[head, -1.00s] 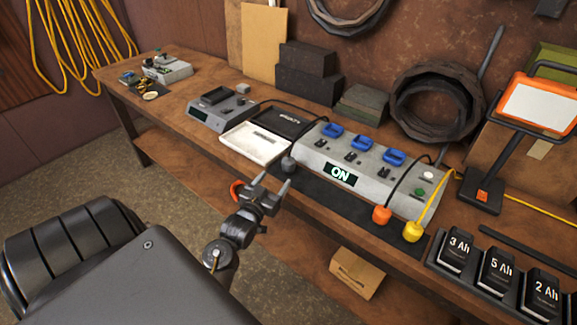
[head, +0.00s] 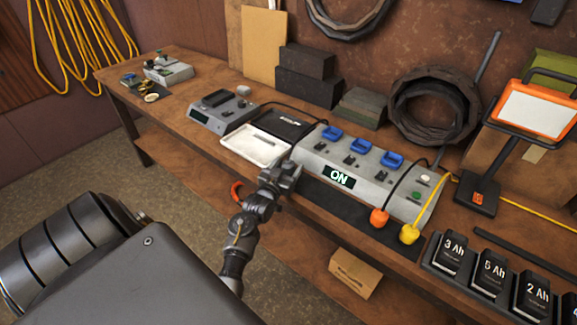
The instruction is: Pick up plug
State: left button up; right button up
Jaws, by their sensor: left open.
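An orange plug (head: 379,216) and a yellow plug (head: 408,234) lie at the front right of the grey power station (head: 355,178), which reads ON. A black cable runs to the orange plug and a yellow cable to the yellow one. My left gripper (head: 286,168) is open at the left end of the station, above the bench's front edge. It covers the spot where a small dark grey plug stood in view earlier, so I cannot tell whether that plug is between the fingers. My right gripper is not in view.
A white tray (head: 256,147) and a grey charger (head: 221,111) stand left of the station on the bench (head: 318,207). Labelled batteries (head: 490,272) and a work lamp (head: 535,107) are at the right. A cardboard box (head: 354,272) sits on the lower shelf.

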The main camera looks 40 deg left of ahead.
aim_at(288, 163)
pick_arm(q)
jog(key=shift+w+a, duration=0.2)
jog(key=shift+w, duration=0.4)
jog(key=c, duration=1.1)
jog(key=shift+r, duration=0.5)
notch_tip(288, 163, up, 2)
jog(key=shift+s+d+r, duration=0.1)
jog(key=shift+s+r, duration=0.05)
jog(key=shift+r, duration=0.1)
jog(key=s+d+r+b, duration=0.2)
jog(key=s+d+r, duration=0.4)
jog(key=s+r, duration=0.3)
jog(key=s, duration=0.3)
jog(key=shift+s+r, duration=0.25)
